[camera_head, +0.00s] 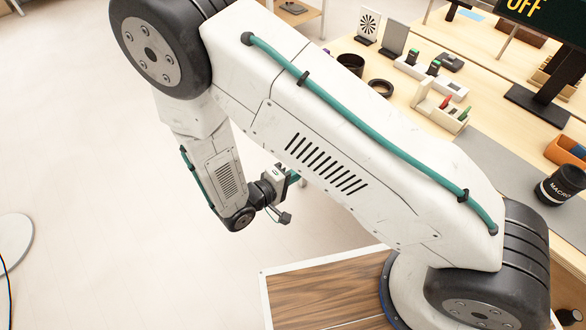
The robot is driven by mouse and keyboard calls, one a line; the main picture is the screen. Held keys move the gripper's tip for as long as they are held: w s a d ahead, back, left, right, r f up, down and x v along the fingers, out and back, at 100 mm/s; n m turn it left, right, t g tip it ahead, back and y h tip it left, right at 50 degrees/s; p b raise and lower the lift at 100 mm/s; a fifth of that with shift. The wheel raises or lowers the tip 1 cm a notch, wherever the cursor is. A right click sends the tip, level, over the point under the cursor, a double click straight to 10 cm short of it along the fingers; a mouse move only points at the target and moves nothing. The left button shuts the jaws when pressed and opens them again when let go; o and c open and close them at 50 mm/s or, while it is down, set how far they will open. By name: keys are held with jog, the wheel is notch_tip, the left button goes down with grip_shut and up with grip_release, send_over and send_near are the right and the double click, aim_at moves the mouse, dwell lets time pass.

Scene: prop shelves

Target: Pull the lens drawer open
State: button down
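My gripper (283,200) hangs at the end of my folded arm, left of the wooden table and over the pale floor. It is small and partly turned away, so I cannot tell whether its fingers are open or shut. Nothing is visibly held in it. I cannot make out a lens drawer or its handle in this view; my large white arm covers much of the middle and the table's near side.
On the wooden table stand a black cup marked MACRO (562,186), an orange bin (566,151), a white divided holder (440,113), a black ring (381,87) and a dark screen on a stand (543,103). The floor (90,130) at left is mostly clear.

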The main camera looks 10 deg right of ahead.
jog(key=shift+s+a, duration=0.1)
jog(key=shift+s, duration=0.05)
jog(key=c, duration=1.5)
grip_release()
jog(key=shift+c, duration=0.2)
jog(key=v, duration=0.7)
jog(key=shift+a, duration=0.4)
jog(key=shift+s+r, duration=0.1)
jog(key=shift+s, duration=0.05)
